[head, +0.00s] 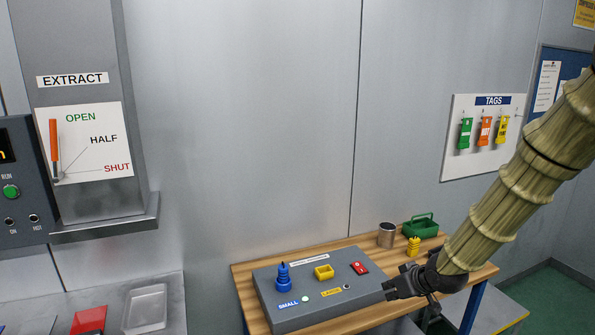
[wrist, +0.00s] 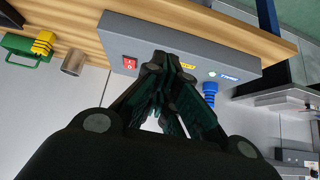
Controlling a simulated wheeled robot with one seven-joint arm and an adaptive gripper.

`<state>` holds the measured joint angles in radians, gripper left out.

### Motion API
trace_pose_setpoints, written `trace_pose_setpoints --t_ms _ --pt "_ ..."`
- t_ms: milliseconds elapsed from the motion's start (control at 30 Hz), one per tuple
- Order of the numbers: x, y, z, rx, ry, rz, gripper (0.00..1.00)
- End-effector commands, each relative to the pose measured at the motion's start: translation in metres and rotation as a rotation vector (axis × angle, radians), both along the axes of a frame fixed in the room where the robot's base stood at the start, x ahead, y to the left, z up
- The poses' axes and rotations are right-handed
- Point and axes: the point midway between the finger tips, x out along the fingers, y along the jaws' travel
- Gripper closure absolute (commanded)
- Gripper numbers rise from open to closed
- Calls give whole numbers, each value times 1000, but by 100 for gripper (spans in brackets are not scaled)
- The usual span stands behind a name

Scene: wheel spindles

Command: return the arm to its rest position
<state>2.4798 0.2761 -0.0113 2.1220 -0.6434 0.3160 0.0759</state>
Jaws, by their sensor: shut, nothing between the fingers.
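My gripper (head: 390,290) is at the lower right of the head view, with its fingers pointing left by the right end of the grey spindle box (head: 300,313). The arm comes down to it from the upper right. In the wrist view my gripper (wrist: 168,62) is shut and empty, its fingers together in front of the box (wrist: 215,48). I cannot tell how far the fingers are from the box. On the box stand a blue stacked piece (head: 283,277) on the SMALL side and a yellow piece (head: 323,272) near the LARGE label.
The box sits on a wooden table (head: 245,285). A red switch (head: 359,268) is on its top. Behind the gripper are a metal cup (head: 387,236), a yellow stack (head: 413,246) and a green basket (head: 421,227). A tag board (head: 455,160) hangs on the wall.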

Motion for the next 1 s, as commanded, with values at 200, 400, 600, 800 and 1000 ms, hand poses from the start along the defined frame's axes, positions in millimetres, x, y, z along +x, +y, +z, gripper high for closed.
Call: trace_pose_setpoints --t_ms 200,400,600,800,1000 --pt "-21 7 -43 12 55 -20 100" --pt "-48 15 -90 25 120 -48 100" --pt "-102 25 -165 35 227 -100 100" --pt "-173 33 -240 31 349 -168 100" --pt "-252 36 -303 5 468 -237 100"
